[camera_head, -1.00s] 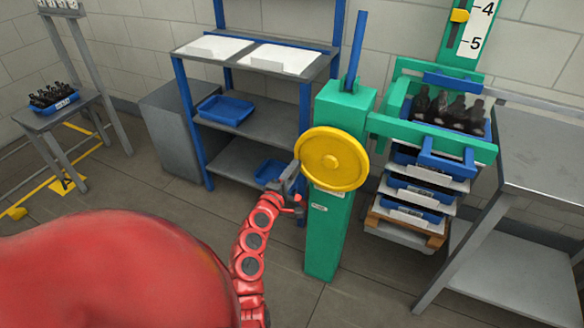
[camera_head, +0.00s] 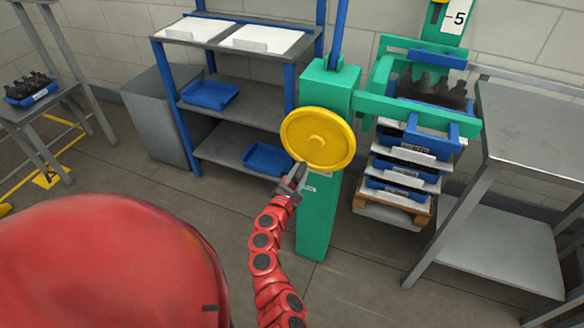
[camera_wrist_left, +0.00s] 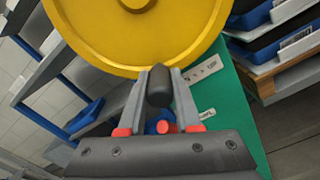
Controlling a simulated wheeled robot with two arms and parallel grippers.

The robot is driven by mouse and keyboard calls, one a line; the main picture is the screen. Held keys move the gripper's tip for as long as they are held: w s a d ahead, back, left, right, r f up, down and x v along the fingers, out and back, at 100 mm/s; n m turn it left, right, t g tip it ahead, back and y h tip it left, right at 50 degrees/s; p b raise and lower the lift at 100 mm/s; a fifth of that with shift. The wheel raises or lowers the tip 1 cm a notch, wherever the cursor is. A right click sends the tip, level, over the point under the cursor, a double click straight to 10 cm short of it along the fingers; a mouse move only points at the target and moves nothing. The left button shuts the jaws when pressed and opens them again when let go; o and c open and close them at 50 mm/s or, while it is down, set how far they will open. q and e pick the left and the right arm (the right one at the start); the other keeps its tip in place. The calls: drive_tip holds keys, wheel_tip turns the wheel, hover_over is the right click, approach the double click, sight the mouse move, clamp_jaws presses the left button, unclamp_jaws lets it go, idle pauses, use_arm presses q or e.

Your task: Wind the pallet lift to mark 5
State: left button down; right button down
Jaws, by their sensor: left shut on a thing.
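The yellow handwheel (camera_head: 317,138) is on the green lift post (camera_head: 319,217). My left gripper (camera_head: 296,177) is at the wheel's lower left rim. In the left wrist view, its fingers (camera_wrist_left: 158,92) are shut on the wheel's black handle (camera_wrist_left: 159,84), below the yellow rim. The green lift frame (camera_head: 400,109) reaches right from the post, beside a stack of blue crates (camera_head: 402,165) on a wooden pallet (camera_head: 399,199). The scale (camera_head: 458,18) shows mark 5 at the top edge. Its yellow pointer is almost cut off, so its reading is unclear. My right gripper is out of view.
A grey table (camera_head: 530,125) stands right of the stack. A blue-posted shelf (camera_head: 240,97) with blue trays stands behind and left of the post. A small stand (camera_head: 50,107) at far left holds a crate of dark bottles (camera_head: 29,88). The floor before the post is clear.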

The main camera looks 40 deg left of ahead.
sight(324, 169)
use_arm(q)
drive_tip(key=d+n, duration=0.2)
drive_tip(key=d+n+p, duration=0.1)
drive_tip(key=shift+w+d+f+n, duration=0.1)
drive_tip(key=shift+w+f+n, duration=0.2)
drive_tip(key=shift+w, duration=0.05)
drive_tip(key=shift+w+d+r+n+p, duration=0.1)
drive_tip(key=shift+w+d+n+p, duration=0.1)
drive_tip(key=shift+d+n, duration=0.4)
drive_tip(key=shift+w+d+r+n+p, duration=0.15)
drive_tip(key=shift+d+n, duration=0.3)
drive_tip(key=shift+n, duration=0.3)
drive_tip(key=shift+w+d+n+p, duration=0.1)
drive_tip(key=shift+d+n+p, duration=0.1)
drive_tip(key=shift+d+n, duration=0.4)
drive_tip(key=c, duration=0.6)
unclamp_jaws()
drive_tip(key=shift+s, duration=0.15)
drive_tip(key=b+v, duration=0.1)
drive_tip(key=v, duration=1.6)
